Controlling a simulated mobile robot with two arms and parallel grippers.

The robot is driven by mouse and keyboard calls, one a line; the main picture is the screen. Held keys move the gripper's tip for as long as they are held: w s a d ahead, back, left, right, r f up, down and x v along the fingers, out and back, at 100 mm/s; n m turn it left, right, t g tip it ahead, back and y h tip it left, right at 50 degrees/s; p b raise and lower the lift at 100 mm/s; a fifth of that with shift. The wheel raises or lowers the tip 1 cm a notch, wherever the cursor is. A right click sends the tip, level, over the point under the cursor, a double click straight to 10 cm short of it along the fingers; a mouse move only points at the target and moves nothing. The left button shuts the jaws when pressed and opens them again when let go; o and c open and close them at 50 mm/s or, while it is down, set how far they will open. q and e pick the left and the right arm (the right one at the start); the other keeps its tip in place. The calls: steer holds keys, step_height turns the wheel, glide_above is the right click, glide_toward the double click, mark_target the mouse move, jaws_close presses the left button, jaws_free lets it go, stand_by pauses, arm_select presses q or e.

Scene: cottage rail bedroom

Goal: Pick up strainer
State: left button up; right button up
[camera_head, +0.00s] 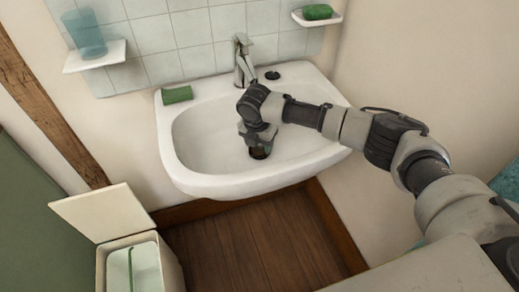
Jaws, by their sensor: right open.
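My right arm reaches in from the right over the white sink (200,165). My right gripper (260,147) points down into the basin and is open. Just below its fingers is a dark round spot (260,154) at the basin bottom, where the drain is; the gripper partly hides it. I cannot tell whether the strainer sits there or whether the fingers touch it. A small dark round piece (272,75) lies on the sink's back rim, right of the faucet; I cannot tell what it is. My left gripper is not in view.
The faucet (243,60) stands behind the gripper. A green block (177,95) lies on the sink's left rim. Wall shelves hold a blue cup (87,35) and a green soap bar (317,12). An open bin (118,268) stands at lower left.

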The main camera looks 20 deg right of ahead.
jaws_close()
stand_by(0.3)
steer(key=shift+r, duration=0.1)
